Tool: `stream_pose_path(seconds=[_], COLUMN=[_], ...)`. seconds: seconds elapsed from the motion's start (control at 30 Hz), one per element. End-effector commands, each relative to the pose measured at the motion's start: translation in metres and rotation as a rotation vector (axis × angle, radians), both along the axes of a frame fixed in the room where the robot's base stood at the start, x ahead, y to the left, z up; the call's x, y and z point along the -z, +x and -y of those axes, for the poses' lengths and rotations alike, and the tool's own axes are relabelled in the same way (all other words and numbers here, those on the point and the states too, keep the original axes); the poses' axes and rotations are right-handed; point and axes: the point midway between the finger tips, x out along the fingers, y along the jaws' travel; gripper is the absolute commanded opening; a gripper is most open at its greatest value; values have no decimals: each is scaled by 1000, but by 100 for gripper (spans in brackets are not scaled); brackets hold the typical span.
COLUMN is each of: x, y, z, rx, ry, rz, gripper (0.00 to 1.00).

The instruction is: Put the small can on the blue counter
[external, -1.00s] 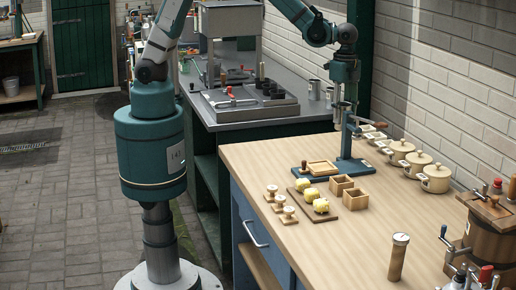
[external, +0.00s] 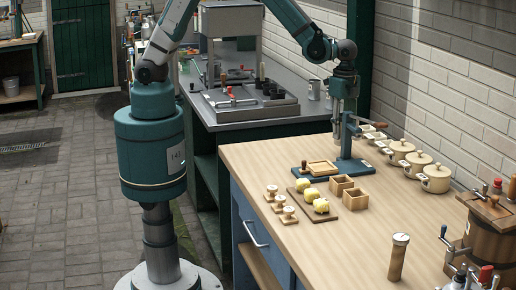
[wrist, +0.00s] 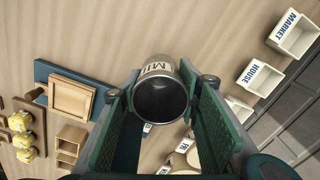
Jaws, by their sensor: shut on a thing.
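My gripper (external: 342,104) is above the far end of the wood-topped counter with blue sides (external: 260,156), by the blue press stand. In the wrist view my gripper (wrist: 160,95) is shut on a small metal can (wrist: 158,68) with dark lettering that begins "MI". The can sits between the two green finger pads, its dark round end facing the camera. In the external view the can is hard to make out against my gripper and the stand. The wooden counter top shows behind the can in the wrist view.
The blue stand (external: 388,176), a wooden tray (external: 323,168), yellow pats on a board (external: 356,202), small boxes (external: 341,182) and lidded pots (external: 436,178) are nearby. Labelled white bins (wrist: 293,34) line one side. The counter's front middle (external: 330,250) is clear.

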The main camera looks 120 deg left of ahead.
Motion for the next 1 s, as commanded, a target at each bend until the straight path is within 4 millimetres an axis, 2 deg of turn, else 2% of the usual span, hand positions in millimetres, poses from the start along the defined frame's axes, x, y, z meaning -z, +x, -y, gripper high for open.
stream_pose_path(seconds=[0.43,0.8,1.0], x=[5,36,41], y=[0,0,0], z=[0,0,0], rx=[0,0,0], ry=[0,0,0], rz=[0,0,0], gripper=[20,20,20])
